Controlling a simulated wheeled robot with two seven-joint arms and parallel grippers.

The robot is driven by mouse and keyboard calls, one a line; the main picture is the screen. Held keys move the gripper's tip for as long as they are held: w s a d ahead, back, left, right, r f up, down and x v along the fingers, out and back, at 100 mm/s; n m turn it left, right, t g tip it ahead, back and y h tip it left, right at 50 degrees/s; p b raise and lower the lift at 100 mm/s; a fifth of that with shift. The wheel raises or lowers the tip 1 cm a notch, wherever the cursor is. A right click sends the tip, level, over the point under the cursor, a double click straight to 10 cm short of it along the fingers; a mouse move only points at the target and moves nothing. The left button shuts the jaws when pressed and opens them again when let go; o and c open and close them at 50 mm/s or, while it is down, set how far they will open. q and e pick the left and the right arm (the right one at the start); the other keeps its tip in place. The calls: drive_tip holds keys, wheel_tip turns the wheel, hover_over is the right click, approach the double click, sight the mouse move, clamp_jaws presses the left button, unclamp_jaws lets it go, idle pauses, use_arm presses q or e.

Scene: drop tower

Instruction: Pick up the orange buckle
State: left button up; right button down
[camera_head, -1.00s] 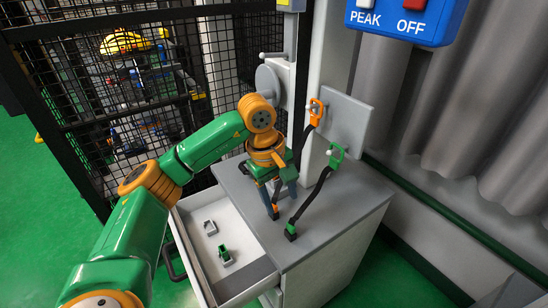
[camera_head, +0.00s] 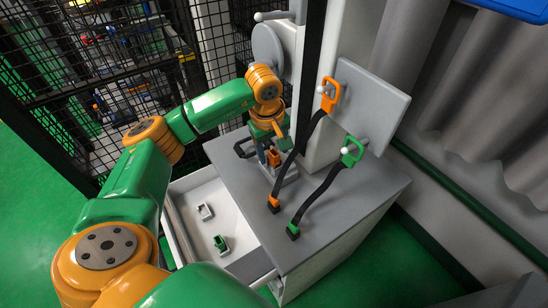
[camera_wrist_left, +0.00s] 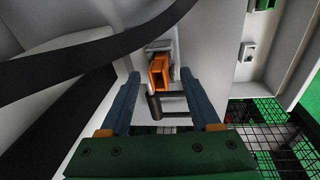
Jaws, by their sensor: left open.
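The orange buckle (camera_head: 274,158), a small open block, is on the grey cabinet top, partly hidden by my left gripper. In the left wrist view the orange buckle (camera_wrist_left: 159,72) shows between and a little beyond the blue fingertips, with clear gaps on both sides. My left gripper (camera_head: 275,163) is open, empty and points down over the cabinet top; its two fingers (camera_wrist_left: 159,85) are spread. I cannot tell whether the buckle rests on the top or in a grey holder. My right gripper is not in view.
Two black straps run up to an orange hook (camera_head: 329,96) and a green hook (camera_head: 352,152) by a grey panel (camera_head: 372,98). In the wrist view a strap (camera_wrist_left: 85,65) crosses close left. The open drawer (camera_head: 183,232) holds a grey bracket (camera_head: 205,211) and a green buckle (camera_head: 221,244).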

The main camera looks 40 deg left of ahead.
use_arm(q)
drive_tip(key=shift+s+d+r, duration=0.1)
drive_tip(key=c, duration=0.9)
clamp_jaws()
drive_tip(key=shift+r, duration=0.1)
